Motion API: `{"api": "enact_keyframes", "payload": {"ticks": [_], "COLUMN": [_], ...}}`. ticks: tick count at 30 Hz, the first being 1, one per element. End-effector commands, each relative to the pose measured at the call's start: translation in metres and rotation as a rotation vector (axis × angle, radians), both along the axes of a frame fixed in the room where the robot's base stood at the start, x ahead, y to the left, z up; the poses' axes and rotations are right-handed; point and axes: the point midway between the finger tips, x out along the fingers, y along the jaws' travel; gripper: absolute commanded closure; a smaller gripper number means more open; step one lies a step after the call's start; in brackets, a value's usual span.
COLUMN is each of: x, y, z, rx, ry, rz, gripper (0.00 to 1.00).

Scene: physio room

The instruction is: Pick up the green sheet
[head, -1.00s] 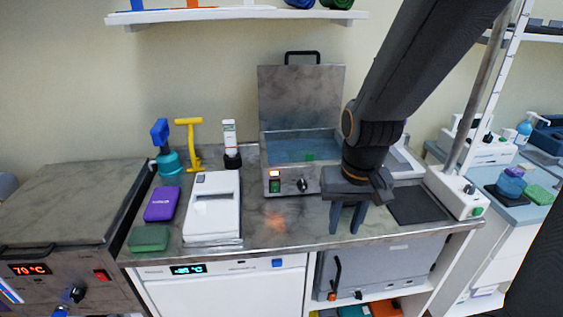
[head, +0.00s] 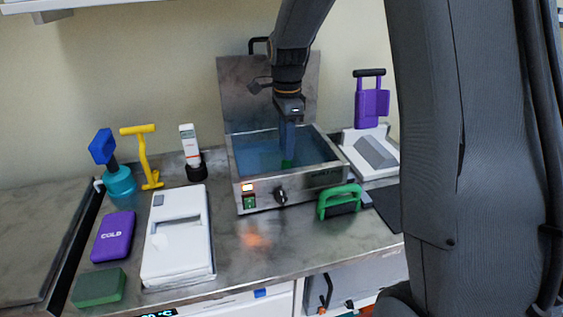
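A small green patch, which looks like the green sheet (head: 288,163), shows inside the metal water bath (head: 295,190) under bluish water. Most of its shape is hidden by the water and by my gripper. My gripper (head: 288,148) points straight down into the bath, its fingers directly above or touching the green patch. The fingers line up one behind the other in this view, so I cannot tell their gap or whether they hold anything. The bath's lid (head: 260,95) stands open behind it.
A green-handled tool (head: 340,199) stands at the bath's front right. A white device with a purple paddle (head: 371,106) is to the right. Left are a white box (head: 178,250), a purple COLD pack (head: 113,236) and a green block (head: 98,287). Counter in front of the bath is clear.

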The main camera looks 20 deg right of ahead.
Motion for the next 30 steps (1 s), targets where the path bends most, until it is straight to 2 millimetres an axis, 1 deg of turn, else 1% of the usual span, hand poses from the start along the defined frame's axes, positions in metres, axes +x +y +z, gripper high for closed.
{"api": "enact_keyframes", "payload": {"ticks": [5, 10, 14, 18, 23, 24, 28, 29, 30], "x": [-0.002, -0.006, -0.005, -0.004, -0.004, -0.004, -0.004, -0.004, -0.004], "y": [0.002, 0.007, 0.006, 0.006, 0.006, 0.006, 0.006, 0.006, 0.006], "z": [-0.016, -0.04, -0.055, -0.061, -0.061, -0.061, -0.061, -0.061, -0.061], "rx": [0.0, 0.0, 0.0, 0.0, 0.0, 0.0, 0.0, 0.0, 0.0], "ry": [0.001, 0.004, 0.002, -0.002, -0.002, -0.002, -0.002, -0.002, -0.002], "rz": [0.002, 0.005, 0.004, 0.004, 0.004, 0.004, 0.005, 0.004, 0.004], "gripper": [0.71, 0.71, 0.71, 0.71, 0.71, 0.74, 0.96, 1.0, 1.0]}}
